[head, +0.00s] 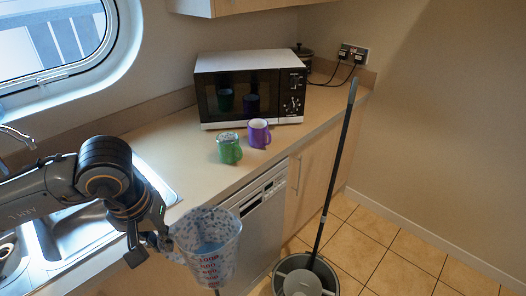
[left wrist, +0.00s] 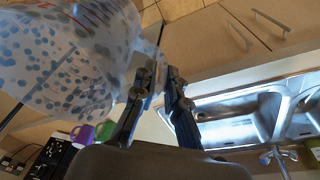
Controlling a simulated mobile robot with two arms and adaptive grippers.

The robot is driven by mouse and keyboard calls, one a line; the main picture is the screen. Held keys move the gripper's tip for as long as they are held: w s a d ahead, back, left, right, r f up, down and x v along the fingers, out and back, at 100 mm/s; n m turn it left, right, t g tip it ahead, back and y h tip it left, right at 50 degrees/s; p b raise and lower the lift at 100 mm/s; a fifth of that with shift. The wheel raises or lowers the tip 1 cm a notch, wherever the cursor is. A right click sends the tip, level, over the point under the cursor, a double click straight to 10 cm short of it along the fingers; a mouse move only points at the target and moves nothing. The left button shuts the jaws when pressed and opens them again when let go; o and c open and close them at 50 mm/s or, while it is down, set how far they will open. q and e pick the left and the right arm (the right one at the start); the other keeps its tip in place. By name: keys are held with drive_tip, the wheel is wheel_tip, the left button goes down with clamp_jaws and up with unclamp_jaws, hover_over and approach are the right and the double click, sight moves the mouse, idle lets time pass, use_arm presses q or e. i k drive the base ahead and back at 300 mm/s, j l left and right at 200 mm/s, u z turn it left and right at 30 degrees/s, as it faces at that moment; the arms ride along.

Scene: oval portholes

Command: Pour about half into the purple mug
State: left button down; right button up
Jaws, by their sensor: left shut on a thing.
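A purple mug (head: 259,133) stands on the counter in front of the microwave; it also shows small in the left wrist view (left wrist: 82,132). My left gripper (head: 158,243) is shut on a clear measuring jug (head: 212,262) with red markings and a spotted pattern, held in front of the counter edge. Something bluish shows inside the jug; its level is hard to tell. The jug looks about upright and is apart from the mug, nearer to me. In the left wrist view the jug (left wrist: 70,55) fills the upper left, beside the fingers (left wrist: 160,95). My right gripper is not in view.
A green mug (head: 229,148) stands just left of the purple one, nearer to me. The microwave (head: 250,88) is behind both. A sink (head: 85,235) lies at the left. A mop and bucket (head: 305,276) stand on the floor at the right. The counter before the mugs is clear.

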sight(261, 135)
drive_tip(key=z, duration=0.85)
drive_tip(key=i+j+z, duration=0.2)
drive_tip(key=z, duration=0.25)
drive_tip(key=i+j+z, duration=0.15)
drive_tip(key=j+z, duration=0.25)
drive_tip(key=i+j, duration=0.1)
drive_tip(key=j, duration=0.25)
drive_tip(key=i+j, duration=0.1)
drive_tip(key=j, duration=0.3)
drive_tip(key=i+j, duration=0.1)
drive_tip(key=j, duration=0.25)
